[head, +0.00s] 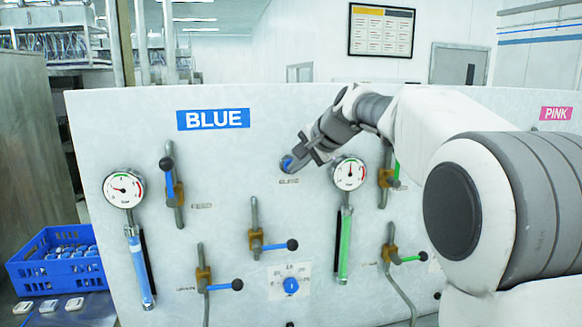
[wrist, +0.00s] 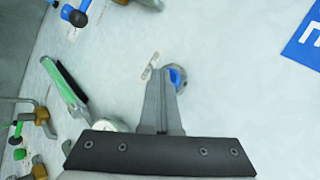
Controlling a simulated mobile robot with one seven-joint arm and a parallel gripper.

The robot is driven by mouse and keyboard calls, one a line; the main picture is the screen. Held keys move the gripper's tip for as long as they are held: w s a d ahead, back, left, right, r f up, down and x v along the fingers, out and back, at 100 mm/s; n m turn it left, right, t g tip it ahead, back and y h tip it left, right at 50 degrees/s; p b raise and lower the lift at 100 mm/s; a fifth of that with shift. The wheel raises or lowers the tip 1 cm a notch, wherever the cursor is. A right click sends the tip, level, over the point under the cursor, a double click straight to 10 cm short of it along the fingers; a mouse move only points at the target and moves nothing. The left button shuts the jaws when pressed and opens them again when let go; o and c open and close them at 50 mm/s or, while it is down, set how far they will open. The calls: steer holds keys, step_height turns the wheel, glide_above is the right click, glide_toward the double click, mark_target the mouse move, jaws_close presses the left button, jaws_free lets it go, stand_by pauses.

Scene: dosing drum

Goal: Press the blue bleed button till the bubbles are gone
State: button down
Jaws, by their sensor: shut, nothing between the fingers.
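The blue bleed button (head: 286,164) sits in a round collar on the white panel, right of the BLUE sign. It also shows in the wrist view (wrist: 179,77), partly behind my fingertips. My gripper (head: 297,161) is shut and empty, with its fingertips at the button in both views. I cannot tell whether they touch it or press it in. The blue sight tube (head: 139,262) hangs below the left gauge (head: 124,189). It shows blue liquid, but bubbles are too small to make out.
The right gauge (head: 349,173) and green sight tube (head: 345,243) stand right of the button. Valves with blue handles (head: 271,245) stick out below and left. A blue dial (head: 291,285) is lower down. A blue crate (head: 57,257) stands at left. My arm covers the panel's right side.

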steer(key=shift+s, duration=0.1)
steer(key=shift+s+d+b, duration=0.2)
steer(key=shift+s+b, duration=0.4)
steer(key=shift+s, duration=0.2)
steer(key=shift+w+p, duration=0.2)
steer(key=shift+p, duration=0.1)
steer(key=shift+w+a, duration=0.1)
steer(key=shift+w, duration=0.15)
steer(key=shift+w+a+p, duration=0.15)
steer(key=shift+w+p, duration=0.3)
steer(key=shift+p, duration=0.15)
stand_by(0.5)
stand_by(0.4)
steer(key=shift+s+d+b, duration=0.25)
steer(key=shift+s+b, duration=0.4)
steer(key=shift+s, duration=0.25)
